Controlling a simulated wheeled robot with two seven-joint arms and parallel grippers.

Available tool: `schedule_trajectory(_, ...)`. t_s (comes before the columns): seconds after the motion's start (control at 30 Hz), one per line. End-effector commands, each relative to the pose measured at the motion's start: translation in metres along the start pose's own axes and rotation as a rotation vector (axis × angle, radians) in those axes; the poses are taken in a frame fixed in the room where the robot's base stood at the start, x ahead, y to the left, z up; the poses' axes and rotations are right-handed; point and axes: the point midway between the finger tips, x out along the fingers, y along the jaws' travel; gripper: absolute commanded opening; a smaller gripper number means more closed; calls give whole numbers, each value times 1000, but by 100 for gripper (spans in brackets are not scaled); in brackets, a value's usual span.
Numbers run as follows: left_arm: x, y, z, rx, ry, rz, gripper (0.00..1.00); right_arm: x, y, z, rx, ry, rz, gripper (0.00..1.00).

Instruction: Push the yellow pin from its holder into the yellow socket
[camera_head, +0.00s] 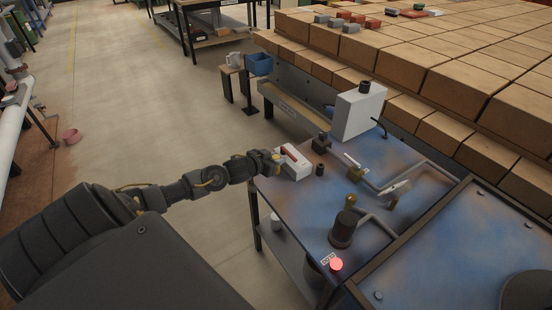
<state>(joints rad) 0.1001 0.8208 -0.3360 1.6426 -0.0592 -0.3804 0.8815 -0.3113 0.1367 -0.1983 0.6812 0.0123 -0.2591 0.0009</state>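My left arm reaches in from the left, and my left gripper (272,161) is at the left edge of the blue worktable (316,207). It is beside a white block with a red bar on top (300,166). A small yellow patch shows at the gripper's tip; I cannot tell whether it is the yellow pin or part of the gripper. The finger opening is too small to make out. My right gripper is not in view.
A white box (357,112) stands at the table's back. A dark cylinder (343,230), grey pipes and a red button (336,264) are toward the front. Open floor (160,110) lies left of the table.

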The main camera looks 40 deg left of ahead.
Motion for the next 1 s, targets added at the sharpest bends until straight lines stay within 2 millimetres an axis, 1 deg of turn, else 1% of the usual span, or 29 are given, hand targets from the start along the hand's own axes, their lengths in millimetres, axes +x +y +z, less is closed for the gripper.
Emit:
schedule_trajectory(0.03,0,0,-1,0,1,0,39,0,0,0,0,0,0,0)
schedule_trajectory(0.13,0,0,-1,0,1,0,51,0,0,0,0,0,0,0)
schedule_trajectory(0.47,-1,0,0,0,0,0,51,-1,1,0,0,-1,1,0)
schedule_trajectory(0.57,-13,0,0,0,-1,1,51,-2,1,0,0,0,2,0)
schedule_trajectory(0.8,-61,1,0,2,-3,3,51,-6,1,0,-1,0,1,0)
schedule_trajectory(0.9,-78,0,1,2,-3,2,51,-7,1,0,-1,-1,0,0)
schedule_trajectory(1.0,-92,0,1,0,-2,1,51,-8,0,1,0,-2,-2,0)
